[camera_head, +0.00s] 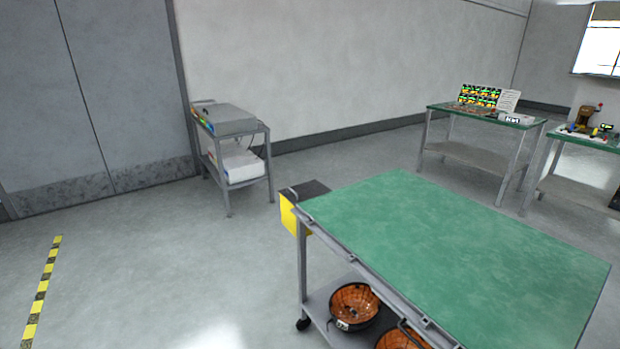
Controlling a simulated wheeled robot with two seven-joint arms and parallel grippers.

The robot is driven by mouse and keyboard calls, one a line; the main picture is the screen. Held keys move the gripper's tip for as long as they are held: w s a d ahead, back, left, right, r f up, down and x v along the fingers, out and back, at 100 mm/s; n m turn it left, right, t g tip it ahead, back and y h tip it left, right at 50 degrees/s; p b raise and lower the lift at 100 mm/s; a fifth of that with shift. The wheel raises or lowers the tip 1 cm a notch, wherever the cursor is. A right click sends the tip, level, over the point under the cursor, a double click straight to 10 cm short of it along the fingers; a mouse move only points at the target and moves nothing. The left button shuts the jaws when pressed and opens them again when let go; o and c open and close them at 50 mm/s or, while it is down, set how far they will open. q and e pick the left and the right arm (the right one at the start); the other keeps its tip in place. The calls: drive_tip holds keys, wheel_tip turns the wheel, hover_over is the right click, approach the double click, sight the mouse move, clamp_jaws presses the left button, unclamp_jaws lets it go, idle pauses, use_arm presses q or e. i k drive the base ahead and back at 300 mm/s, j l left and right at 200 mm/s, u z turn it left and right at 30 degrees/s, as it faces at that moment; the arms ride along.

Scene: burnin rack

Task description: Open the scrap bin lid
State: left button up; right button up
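A yellow box with a dark top hangs at the far left corner of the green-topped cart; it looks like the scrap bin (294,217). Its dark lid (312,188) lies flat and looks closed. A small light-coloured bar, perhaps a handle, shows at the lid's left edge. The cart's corner and leg hide part of the bin's right side. Neither of my grippers is in view.
The green-topped cart (450,250) is bare on top and has orange-brown bowls (354,304) on its lower shelf. A grey cart with equipment (230,120) stands behind, by the wall. Two green benches are at the right. Floor left of the bin is clear, with a yellow-black strip (42,290).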

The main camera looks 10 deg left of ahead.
sight(301, 192)
drive_tip(key=i+j+z, duration=0.25)
drive_tip(key=i+j, duration=0.2)
drive_tip(key=j, duration=0.15)
drive_tip(key=i+j+z, duration=0.25)
drive_tip(key=i+j, duration=0.15)
drive_tip(key=j, duration=0.25)
drive_tip(key=i+j+z, duration=0.15)
drive_tip(key=j, duration=0.2)
drive_tip(key=i+j+z, duration=0.15)
drive_tip(key=j, duration=0.25)
drive_tip(key=i+j+z, duration=0.1)
drive_tip(key=j, duration=0.3)
drive_tip(key=i+j+z, duration=0.15)
drive_tip(key=j, duration=0.25)
drive_tip(key=i, duration=0.1)
